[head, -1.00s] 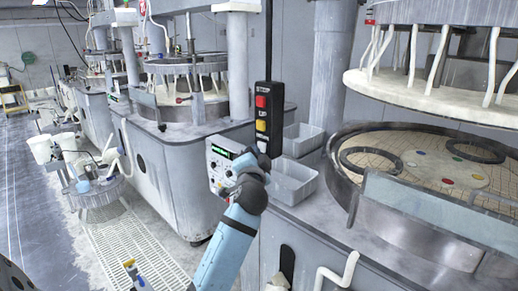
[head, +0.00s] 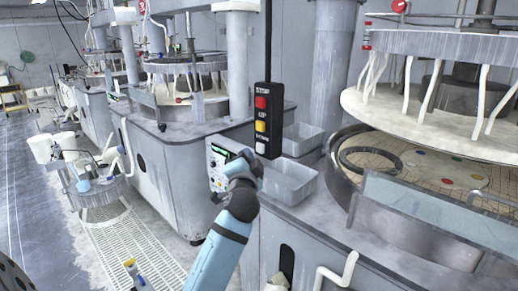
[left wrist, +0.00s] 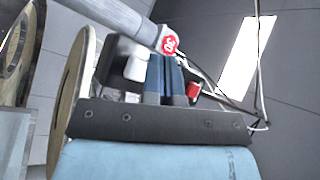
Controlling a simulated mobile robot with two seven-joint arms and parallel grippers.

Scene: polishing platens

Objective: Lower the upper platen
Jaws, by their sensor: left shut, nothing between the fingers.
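The upper platen (head: 425,118), a broad cream disc under a grey ring with white hoses, hangs tilted in the picture above the lower platen (head: 440,170) at the right. A gap still shows between them. The black control pendant (head: 268,118) hangs at mid-picture with a red STOP button, a yellow UP button and a white lowest button (head: 261,148). My left gripper (head: 259,157) is shut and empty, its tip at the pendant's lower end by the white button. Whether it touches is hidden. The left wrist view shows its two blue fingers (left wrist: 165,80) together. My right gripper is out of view.
A clear guard (head: 430,210) stands before the lower platen. Another machine (head: 170,160) and white buckets (head: 45,148) are at the left, beside a floor grating (head: 130,245).

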